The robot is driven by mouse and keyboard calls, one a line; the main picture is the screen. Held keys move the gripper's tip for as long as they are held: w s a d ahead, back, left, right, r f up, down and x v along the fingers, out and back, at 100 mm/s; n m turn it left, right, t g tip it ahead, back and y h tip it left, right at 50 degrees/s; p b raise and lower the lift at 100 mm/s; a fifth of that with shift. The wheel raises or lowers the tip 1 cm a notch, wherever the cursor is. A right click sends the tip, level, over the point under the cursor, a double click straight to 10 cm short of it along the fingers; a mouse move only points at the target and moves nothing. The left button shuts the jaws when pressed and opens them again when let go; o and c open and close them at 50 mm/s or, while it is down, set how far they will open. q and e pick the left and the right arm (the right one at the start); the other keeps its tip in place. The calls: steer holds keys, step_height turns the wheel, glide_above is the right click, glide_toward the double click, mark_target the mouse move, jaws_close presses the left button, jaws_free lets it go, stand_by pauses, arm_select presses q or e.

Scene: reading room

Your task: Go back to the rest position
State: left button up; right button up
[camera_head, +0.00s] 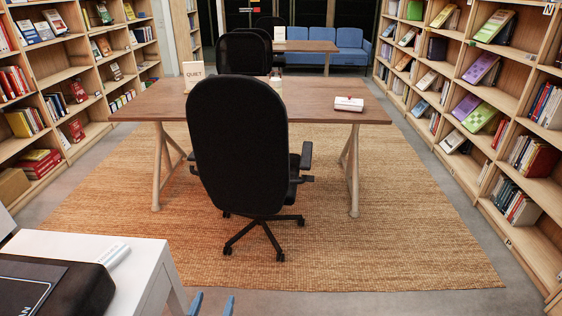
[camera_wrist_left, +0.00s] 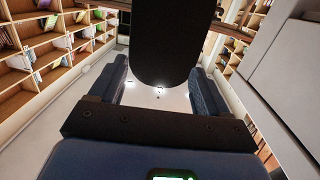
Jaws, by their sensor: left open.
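My left gripper (camera_head: 213,304) shows only as two blue fingertips at the bottom edge of the head view, apart from each other, to the right of the white table. In the left wrist view, its two dark blue fingers (camera_wrist_left: 160,88) stand wide apart, so it is open. A dark rounded shape fills the upper middle of that view; I cannot tell whether it lies between the fingers or beyond them. I see nothing gripped. My right gripper is in neither view.
A white table (camera_head: 130,249) with a black item (camera_head: 55,288) stands at lower left. A black office chair (camera_head: 238,140) stands before a wooden table (camera_head: 330,108) on a woven rug (camera_head: 390,230). Bookshelves line both sides. Rug space right of the chair is clear.

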arm_select(q)
steer(key=s+a+r+n+y, duration=0.1)
steer(key=s+a+r, duration=0.1)
steer(key=s, duration=0.8)
steer(key=s+a+r+y, duration=0.1)
steer(key=s+a+r, duration=0.2)
steer(key=s, duration=0.7)
step_height(320, 180, up, 15)
steer(key=p, duration=1.5)
steer(key=shift+d+t+p, duration=0.2)
steer(key=shift+t+p, duration=0.1)
steer(key=shift+p, duration=0.05)
steer(key=shift+r, duration=0.1)
